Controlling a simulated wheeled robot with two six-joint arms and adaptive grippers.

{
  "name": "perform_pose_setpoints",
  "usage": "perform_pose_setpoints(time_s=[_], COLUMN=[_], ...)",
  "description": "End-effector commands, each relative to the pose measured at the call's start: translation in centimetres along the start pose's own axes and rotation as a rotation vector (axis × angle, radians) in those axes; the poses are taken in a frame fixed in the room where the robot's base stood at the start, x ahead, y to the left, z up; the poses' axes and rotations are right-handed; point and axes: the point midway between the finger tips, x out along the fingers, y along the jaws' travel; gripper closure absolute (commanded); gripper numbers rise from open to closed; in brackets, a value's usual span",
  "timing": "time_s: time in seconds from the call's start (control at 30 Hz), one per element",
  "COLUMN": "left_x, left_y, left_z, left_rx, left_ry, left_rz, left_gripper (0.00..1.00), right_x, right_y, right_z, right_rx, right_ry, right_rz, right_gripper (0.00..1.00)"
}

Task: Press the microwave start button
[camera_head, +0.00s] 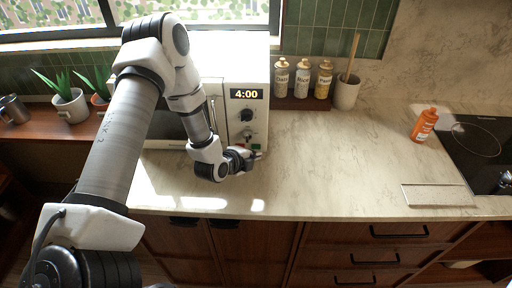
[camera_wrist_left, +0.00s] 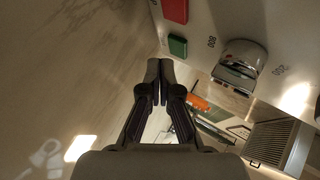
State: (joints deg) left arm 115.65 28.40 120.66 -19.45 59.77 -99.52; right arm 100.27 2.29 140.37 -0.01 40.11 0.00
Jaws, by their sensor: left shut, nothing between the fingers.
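The white microwave (camera_head: 262,72) stands on the counter against the tiled wall, its display reading 4:00. The green button (camera_wrist_left: 178,46) and the red button (camera_wrist_left: 175,10) show on the panel in the left wrist view. In the head view the green button (camera_head: 256,147) is small and close to my gripper. My left gripper (camera_wrist_left: 160,68) is shut and empty, its tips just short of the green button; contact cannot be told. In the head view the left gripper (camera_head: 257,155) is at the panel's lower edge.
Labelled canisters (camera_head: 303,78) and a utensil crock (camera_head: 346,92) stand right of the microwave. An orange bottle (camera_head: 424,125) stands near the black cooktop (camera_head: 474,145). A pale board (camera_head: 437,195) lies at the front right. Potted plants (camera_head: 71,105) stand left. The middle counter is clear.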

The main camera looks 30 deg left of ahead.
Motion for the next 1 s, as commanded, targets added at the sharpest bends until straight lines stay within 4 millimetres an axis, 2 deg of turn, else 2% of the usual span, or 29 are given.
perform_pose_setpoints(time_s=[1.0], left_x=[0.57], left_y=[-0.44], left_z=[0.44], left_rx=[0.000], left_ry=[0.000], left_rz=[0.000], left_gripper=[1.00], right_x=[-0.37], right_y=[0.00], right_z=[0.00], right_rx=[0.000], right_ry=[0.000], right_rz=[0.000], right_gripper=[0.60])
